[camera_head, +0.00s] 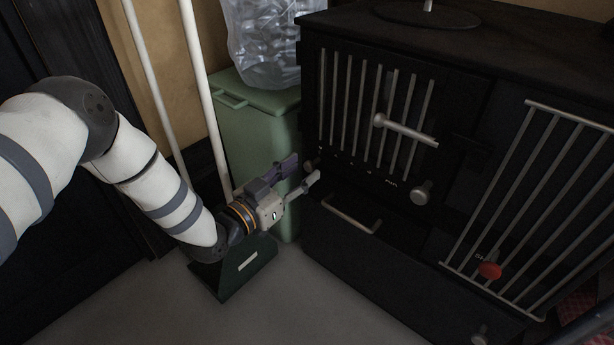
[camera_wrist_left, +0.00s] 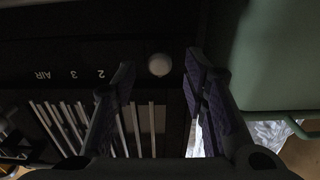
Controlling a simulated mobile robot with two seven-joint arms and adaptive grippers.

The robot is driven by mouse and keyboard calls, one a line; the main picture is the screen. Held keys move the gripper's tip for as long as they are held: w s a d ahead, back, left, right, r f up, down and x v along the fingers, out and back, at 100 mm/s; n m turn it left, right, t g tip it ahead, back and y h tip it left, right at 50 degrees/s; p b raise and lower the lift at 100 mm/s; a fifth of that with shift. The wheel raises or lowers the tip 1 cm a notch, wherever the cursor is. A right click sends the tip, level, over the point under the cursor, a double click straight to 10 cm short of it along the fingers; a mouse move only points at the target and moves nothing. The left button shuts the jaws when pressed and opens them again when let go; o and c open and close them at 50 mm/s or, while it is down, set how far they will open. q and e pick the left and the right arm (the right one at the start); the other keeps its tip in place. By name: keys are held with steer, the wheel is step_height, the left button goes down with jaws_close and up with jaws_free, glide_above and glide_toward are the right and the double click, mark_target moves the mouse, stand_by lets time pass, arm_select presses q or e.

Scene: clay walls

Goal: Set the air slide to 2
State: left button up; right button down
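The air slide's round pale knob (camera_wrist_left: 160,65) is on the black stove front, beyond the 2 in the row marked AIR, 3, 2 in the left wrist view. In the head view the knob (camera_head: 311,163) is at the left end of the row under the barred door. My left gripper (camera_head: 304,170) is open at the stove's left front edge. In the left wrist view its fingertips (camera_wrist_left: 160,60) appear on either side of the knob, with gaps. I cannot tell how far the knob lies beyond the tips. My right gripper is out of view.
The stove (camera_head: 350,265) has another knob (camera_head: 421,193), a door handle (camera_head: 405,130), a low bar handle (camera_head: 352,215) and a red knob (camera_head: 490,270). A green bin (camera_head: 250,130) with a clear bag (camera_head: 262,45) stands close left of it. Grey floor lies in front.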

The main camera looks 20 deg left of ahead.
arm_select(q)
steer(key=shift+x, duration=0.95)
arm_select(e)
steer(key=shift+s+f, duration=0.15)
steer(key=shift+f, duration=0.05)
